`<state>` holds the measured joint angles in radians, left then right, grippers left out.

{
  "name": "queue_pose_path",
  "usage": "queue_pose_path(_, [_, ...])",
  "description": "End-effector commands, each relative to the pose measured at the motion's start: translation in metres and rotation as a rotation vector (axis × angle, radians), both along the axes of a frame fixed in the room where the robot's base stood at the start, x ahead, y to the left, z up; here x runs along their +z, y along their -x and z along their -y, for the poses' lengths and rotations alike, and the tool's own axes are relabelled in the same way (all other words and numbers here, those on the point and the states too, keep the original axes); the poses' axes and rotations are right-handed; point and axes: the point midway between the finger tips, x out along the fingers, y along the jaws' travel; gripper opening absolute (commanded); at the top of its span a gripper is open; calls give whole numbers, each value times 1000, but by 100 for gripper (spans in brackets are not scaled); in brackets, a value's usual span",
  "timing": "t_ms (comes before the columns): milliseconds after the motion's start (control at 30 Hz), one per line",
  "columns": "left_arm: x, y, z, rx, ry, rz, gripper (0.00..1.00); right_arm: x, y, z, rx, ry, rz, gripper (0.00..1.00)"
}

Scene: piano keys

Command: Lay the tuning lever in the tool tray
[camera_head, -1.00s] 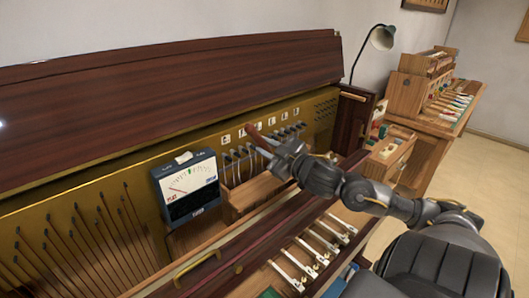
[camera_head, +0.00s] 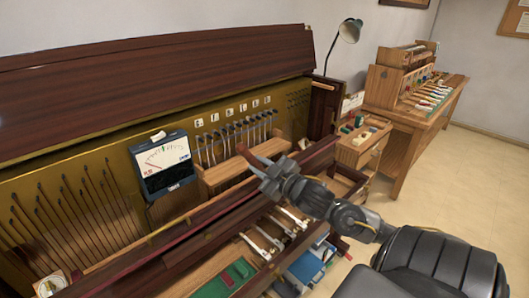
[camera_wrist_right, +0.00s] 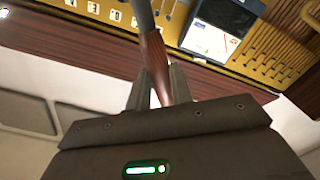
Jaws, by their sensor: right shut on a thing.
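My right gripper (camera_head: 264,169) is shut on the tuning lever (camera_head: 246,153), whose reddish-brown handle end sticks up past the fingers in the head view. In the right wrist view the lever's wooden handle (camera_wrist_right: 154,58) runs between the two fingers of the right gripper (camera_wrist_right: 158,85), and its grey shaft points toward the top edge. The lever is held in the air in front of the piano's open front. A wooden tray with a green lining (camera_head: 226,280), which may be the tool tray, lies low at the bottom of the head view. My left gripper is out of view.
A meter (camera_head: 162,162) stands against the gold panel. A wooden rack (camera_head: 222,175) with several upright tools is just behind the gripper. White-handled pieces (camera_head: 262,245) lie below my arm. A wooden box (camera_head: 360,140) and a workbench (camera_head: 425,105) stand at right.

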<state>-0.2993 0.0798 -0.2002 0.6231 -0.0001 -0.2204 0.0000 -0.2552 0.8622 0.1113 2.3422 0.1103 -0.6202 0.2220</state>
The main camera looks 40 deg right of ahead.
Motion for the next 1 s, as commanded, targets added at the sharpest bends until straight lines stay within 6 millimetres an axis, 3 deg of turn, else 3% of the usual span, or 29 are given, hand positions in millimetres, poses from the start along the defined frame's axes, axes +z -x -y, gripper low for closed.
queue_pose_path(267, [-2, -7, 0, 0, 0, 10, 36, -42, 13, -41, -2, -11, -6, 0])
queue_pose_path(367, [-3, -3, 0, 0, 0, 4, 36, -57, 17, -68, 2, -17, -5, 0])
queue_pose_path(500, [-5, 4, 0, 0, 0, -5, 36, -72, 21, -120, 8, -21, -2, 0])
queue_pose_path(700, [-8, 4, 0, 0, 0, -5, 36, -68, 22, -179, 12, -17, 7, 0])
queue_pose_path(833, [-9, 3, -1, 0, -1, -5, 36, -63, 21, -200, 15, -9, 8, 0])
queue_pose_path(1000, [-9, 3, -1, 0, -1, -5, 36, -58, 21, -211, 18, -2, 9, 0])
